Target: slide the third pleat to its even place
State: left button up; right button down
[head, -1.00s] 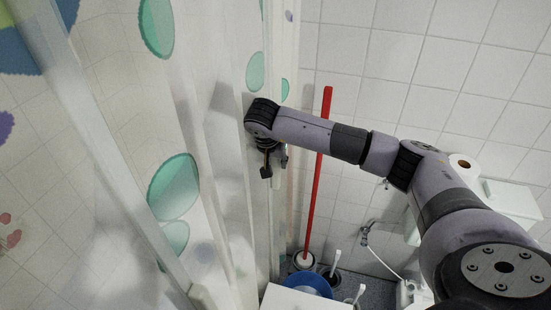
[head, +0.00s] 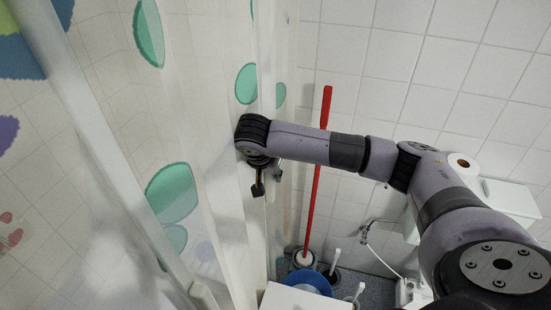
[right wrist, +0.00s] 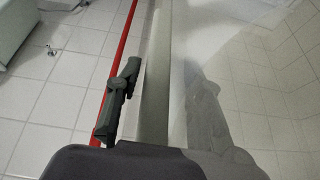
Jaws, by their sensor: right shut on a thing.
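The shower curtain (head: 205,130) is sheer white with green and other coloured spots and hangs in folds across the left of the head view. My right gripper (head: 264,183) is at the curtain's right part. It is shut on a pleat (right wrist: 156,85), a narrow upright fold between its fingers in the right wrist view. One dark finger (right wrist: 121,100) is on the near side; the other shows blurred through the sheer cloth. I cannot tell the pleat's number in the row. My left gripper is not in view.
A red pole (head: 318,150) leans against the tiled wall behind my right arm. A blue basin (head: 308,280), brushes and a white surface (head: 300,299) are below. A toilet paper roll (head: 462,163) and a white cistern (head: 510,197) are at the right.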

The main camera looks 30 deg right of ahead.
jog(key=shift+s+d+f+g, duration=0.15)
jog(key=shift+s+f, duration=0.15)
jog(key=shift+f, duration=0.15)
jog(key=shift+s+a+f+g, duration=0.15)
jog(key=shift+s+f, duration=0.1)
jog(key=shift+f, duration=0.15)
jog(key=shift+s+a, duration=1.75)
jog(key=shift+a, duration=0.15)
jog(key=c, duration=1.4)
grip_release()
jog(key=shift+a, duration=0.15)
jog(key=shift+c, duration=0.2)
jog(key=shift+o, duration=0.2)
jog(key=o, duration=0.7)
jog(key=shift+f, duration=0.1)
jog(key=shift+c, duration=0.2)
jog(key=p+v, duration=0.4)
jog(key=v, duration=0.4)
jog(key=shift+w, duration=0.3)
